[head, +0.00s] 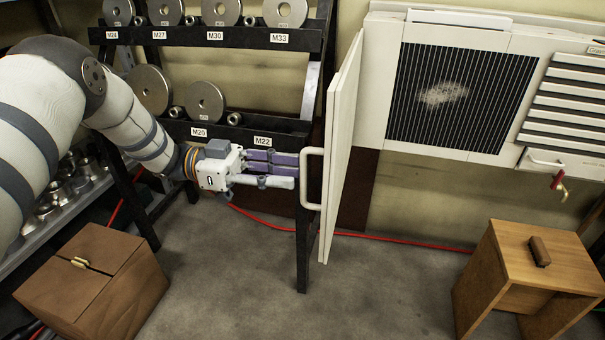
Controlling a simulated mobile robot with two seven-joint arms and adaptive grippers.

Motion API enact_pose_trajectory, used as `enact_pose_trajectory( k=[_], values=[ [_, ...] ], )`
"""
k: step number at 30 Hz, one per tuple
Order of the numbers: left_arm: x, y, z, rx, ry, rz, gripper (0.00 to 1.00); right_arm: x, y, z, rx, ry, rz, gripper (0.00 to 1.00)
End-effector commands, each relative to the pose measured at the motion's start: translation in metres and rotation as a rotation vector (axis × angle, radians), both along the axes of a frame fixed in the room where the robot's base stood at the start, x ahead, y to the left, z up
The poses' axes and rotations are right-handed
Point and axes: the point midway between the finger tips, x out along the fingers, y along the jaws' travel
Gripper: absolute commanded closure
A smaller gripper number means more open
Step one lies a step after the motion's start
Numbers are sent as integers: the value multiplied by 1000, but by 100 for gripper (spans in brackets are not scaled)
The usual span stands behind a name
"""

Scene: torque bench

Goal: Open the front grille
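The front grille (342,150) is a pale hinged panel, seen nearly edge-on. It stands swung out from the wall unit, leaving the dark slatted filter (460,95) with its dusty patch exposed. A white bar handle (305,180) is on the panel's left-facing side. My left gripper (294,171) reaches in from the left at handle height, its fingers pointing right. The fingertips are apart from each other and close beside the handle; I cannot tell whether they touch it. Nothing shows between them. My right gripper is not in view.
A rack (215,32) with metal discs stands behind my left arm. A brown box (95,280) is at the lower left, and a wooden stool (525,260) at the lower right. A red cable (400,240) crosses the floor. The floor between box and stool is mostly clear.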

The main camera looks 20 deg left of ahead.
Motion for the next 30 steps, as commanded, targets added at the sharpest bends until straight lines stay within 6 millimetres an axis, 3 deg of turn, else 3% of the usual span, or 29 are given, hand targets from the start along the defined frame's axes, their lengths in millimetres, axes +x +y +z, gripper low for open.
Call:
enact_pose_trajectory(
  k=[6, 12, 25, 28, 30],
  values=[
    [-12, 55, -1, 1, 1, 2, 70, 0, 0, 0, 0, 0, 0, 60],
    [-17, 76, 0, 0, 2, -1, 70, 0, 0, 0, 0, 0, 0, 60],
    [-17, 75, -1, -3, 2, 4, 70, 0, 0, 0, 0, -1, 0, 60],
    [-2, 55, -12, -41, 28, 110, 70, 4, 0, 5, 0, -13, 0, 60],
    [15, 28, -42, -66, 108, 302, 70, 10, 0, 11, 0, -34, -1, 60]
  ],
)
